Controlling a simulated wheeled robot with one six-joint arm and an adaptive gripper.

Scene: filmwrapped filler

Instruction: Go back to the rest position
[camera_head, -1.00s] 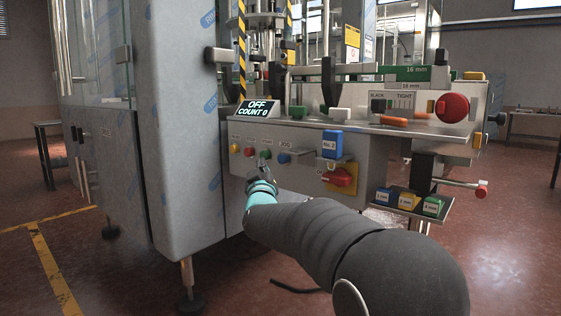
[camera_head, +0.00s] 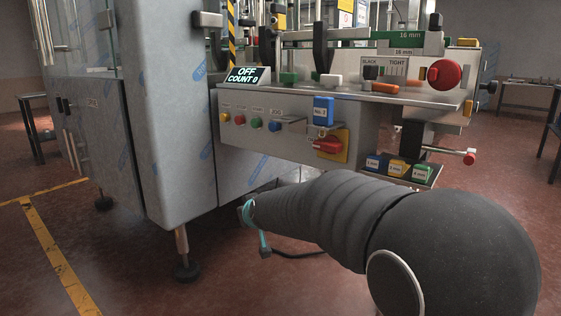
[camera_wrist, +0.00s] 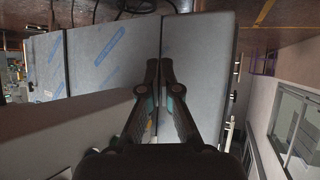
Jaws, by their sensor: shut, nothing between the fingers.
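My gripper (camera_wrist: 160,75) shows in the wrist view with its two dark fingers together and nothing between them. It points toward the grey cabinet panels (camera_wrist: 100,62) of the machine, which carry blue-marked film. I cannot tell the exact gap to the panels. In the head view my dark sleeved arm reaches in from the lower right, below the control panel (camera_head: 290,145). The display (camera_head: 247,76) reads "OFF COUNT 0".
The panel carries several coloured buttons (camera_head: 256,122) and a red rotary switch (camera_head: 328,145). A shelf of labelled blocks (camera_head: 398,169) juts out above my arm. A red knob (camera_head: 444,74) stands at the right. Open floor (camera_head: 130,270) lies front left.

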